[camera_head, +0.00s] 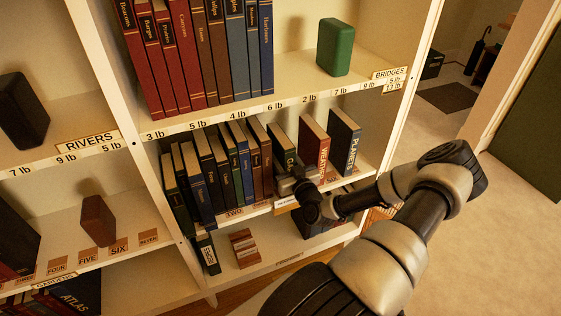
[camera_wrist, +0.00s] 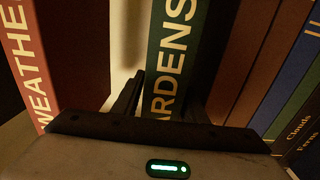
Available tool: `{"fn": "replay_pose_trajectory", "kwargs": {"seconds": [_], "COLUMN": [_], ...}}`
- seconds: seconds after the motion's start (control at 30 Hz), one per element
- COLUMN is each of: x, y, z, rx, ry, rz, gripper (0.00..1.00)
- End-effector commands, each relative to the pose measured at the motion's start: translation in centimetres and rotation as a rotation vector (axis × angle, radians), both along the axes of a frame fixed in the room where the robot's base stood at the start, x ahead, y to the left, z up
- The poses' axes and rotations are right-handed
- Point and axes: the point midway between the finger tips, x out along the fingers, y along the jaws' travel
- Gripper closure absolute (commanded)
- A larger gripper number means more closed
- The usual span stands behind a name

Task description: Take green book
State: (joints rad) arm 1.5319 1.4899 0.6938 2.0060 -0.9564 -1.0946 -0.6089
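The green book (camera_wrist: 172,45), its spine lettered "...ARDENS", stands upright in the wrist view. In the head view the same book (camera_head: 283,147) stands on the middle shelf, its lower part hidden by my gripper. My gripper (camera_head: 299,181) is at the front of that shelf. In the wrist view my gripper (camera_wrist: 167,92) has its dark fingers apart, one on each side of the spine near its lower part. A narrow gap shows at the left finger; contact on the right is not clear.
A red "WEATHER" book (camera_head: 312,148) and a dark "PLANETS" book (camera_head: 343,142) stand to the right. A brown book (camera_head: 261,157) is close on the left, with several more beyond. A green block (camera_head: 335,47) stands on the shelf above.

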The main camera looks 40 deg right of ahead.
Motion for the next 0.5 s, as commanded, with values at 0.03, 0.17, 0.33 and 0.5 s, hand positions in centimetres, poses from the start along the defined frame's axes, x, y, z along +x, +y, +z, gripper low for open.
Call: {"fn": "replay_pose_trajectory", "kwargs": {"seconds": [0.03,0.17,0.33,0.5], "x": [0.56,1.17,1.16,1.13], "y": [-0.03,-0.23,-0.22,-0.22], "z": [-0.07,-0.01,-0.01,-0.01], "rx": [0.000,0.001,0.001,0.000], "ry": [0.000,0.000,0.001,0.001], "rz": [0.002,0.001,0.001,0.001], "gripper": [0.61,0.61,0.61,0.86]}}
